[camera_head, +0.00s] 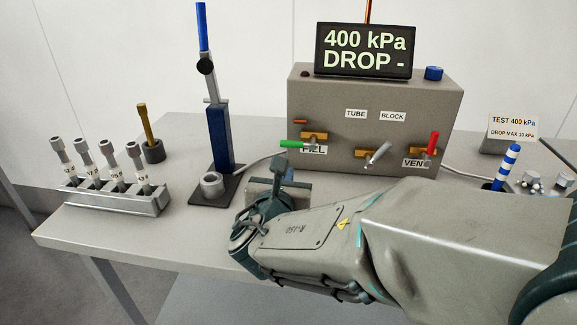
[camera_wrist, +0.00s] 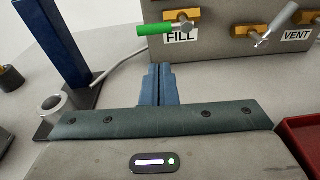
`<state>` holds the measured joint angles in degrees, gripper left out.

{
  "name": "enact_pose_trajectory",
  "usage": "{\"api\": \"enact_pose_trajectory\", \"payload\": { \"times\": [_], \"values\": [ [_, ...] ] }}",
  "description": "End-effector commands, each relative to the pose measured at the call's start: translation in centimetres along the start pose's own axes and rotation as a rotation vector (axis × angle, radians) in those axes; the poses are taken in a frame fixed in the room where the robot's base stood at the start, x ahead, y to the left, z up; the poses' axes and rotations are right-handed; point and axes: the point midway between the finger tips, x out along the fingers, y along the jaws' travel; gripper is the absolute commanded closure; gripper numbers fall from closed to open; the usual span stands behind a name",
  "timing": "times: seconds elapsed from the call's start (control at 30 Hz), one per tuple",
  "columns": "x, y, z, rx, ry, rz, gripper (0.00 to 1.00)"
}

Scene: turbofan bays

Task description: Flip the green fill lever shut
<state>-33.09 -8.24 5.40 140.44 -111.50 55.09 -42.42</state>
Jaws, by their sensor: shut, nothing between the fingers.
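The green fill lever (camera_head: 292,144) lies about horizontal on the front of the grey test box, its handle pointing left from the brass valve (camera_head: 315,137) and partly over the FILL label. It also shows at the top of the wrist view (camera_wrist: 157,29). My gripper (camera_head: 281,168) is in front of the box, below and a little left of the lever in the head view. In the wrist view my gripper (camera_wrist: 158,70) has its blue fingers together and empty, their tips below the lever and apart from it.
The grey box (camera_head: 372,100) carries a display reading "400 kPa DROP -". A silver lever (camera_head: 378,154) and an upright red lever (camera_head: 432,143) by VENT are to the right. A blue stand (camera_head: 220,135) and a metal ring (camera_head: 212,184) are at left. A red edge (camera_wrist: 303,140) shows lower right.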

Motion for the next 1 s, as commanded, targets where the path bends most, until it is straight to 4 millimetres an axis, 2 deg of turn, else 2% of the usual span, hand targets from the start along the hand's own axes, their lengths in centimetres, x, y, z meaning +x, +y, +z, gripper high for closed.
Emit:
{"api": "enact_pose_trajectory", "payload": {
  "times": [0.1, 0.47, 0.57, 1.0],
  "values": [
    [-0.1, 0.7, -0.2, -0.029, -0.013, 0.024, 1.0],
    [0.3, 0.7, -0.1, -0.028, -0.012, 0.022, 1.0],
    [1.3, 0.7, -0.2, -0.028, -0.011, 0.02, 1.0],
    [8.7, 0.8, 0.0, -0.027, -0.012, 0.02, 1.0]
  ]
}}
